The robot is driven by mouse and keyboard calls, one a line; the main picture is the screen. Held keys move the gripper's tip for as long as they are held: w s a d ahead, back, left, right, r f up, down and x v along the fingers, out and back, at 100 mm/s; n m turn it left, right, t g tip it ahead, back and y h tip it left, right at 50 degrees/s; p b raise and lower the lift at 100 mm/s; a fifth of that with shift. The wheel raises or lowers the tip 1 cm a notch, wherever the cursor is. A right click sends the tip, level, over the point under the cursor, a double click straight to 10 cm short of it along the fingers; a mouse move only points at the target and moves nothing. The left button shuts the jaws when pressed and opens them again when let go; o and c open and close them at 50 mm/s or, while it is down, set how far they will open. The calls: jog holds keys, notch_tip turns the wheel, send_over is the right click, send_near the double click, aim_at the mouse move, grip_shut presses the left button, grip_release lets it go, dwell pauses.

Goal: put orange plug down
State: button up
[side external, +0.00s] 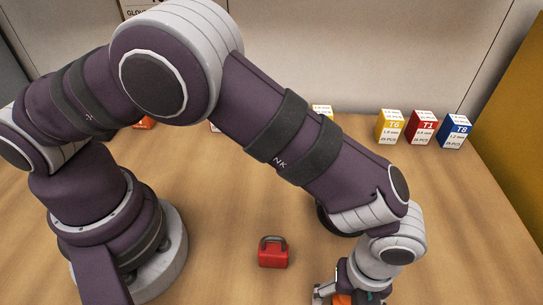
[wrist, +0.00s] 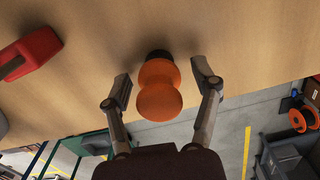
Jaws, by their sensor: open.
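The orange plug (wrist: 159,90) shows in the wrist view, with a round orange head, a narrower waist and a dark end against the wooden table. My gripper (wrist: 164,82) has its two fingers spread on either side of the plug, with a visible gap on both sides. In the side external view only a bit of orange (side external: 342,299) shows below my wrist at the bottom edge. The fingertips are cut off there. The plug appears to rest on the table near its edge.
Yellow (side external: 390,127), red (side external: 421,128) and blue (side external: 454,131) labelled boxes stand along the back. The table's edge lies close to the plug.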

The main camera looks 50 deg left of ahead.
notch_tip(320, 180, up, 12)
jog(key=shift+f, duration=0.2)
jog(key=w+a+r+n+t+h, duration=0.1)
jog(key=w+a+r+n, duration=0.1)
jog(key=a+r+n, duration=0.45)
jog(key=w+a+r+n+t+h, duration=0.1)
jog(key=a+r+n+t, duration=0.15)
jog(key=a+n, duration=0.65)
jog(key=s+a+n+t+y, duration=0.2)
jog(key=s+a+n, duration=0.3)
jog(key=a+n, duration=0.5)
jog(key=shift+s+a+f+n, duration=0.2)
jog(key=shift+s+a+n, duration=0.1)
jog(key=shift+n, duration=0.95)
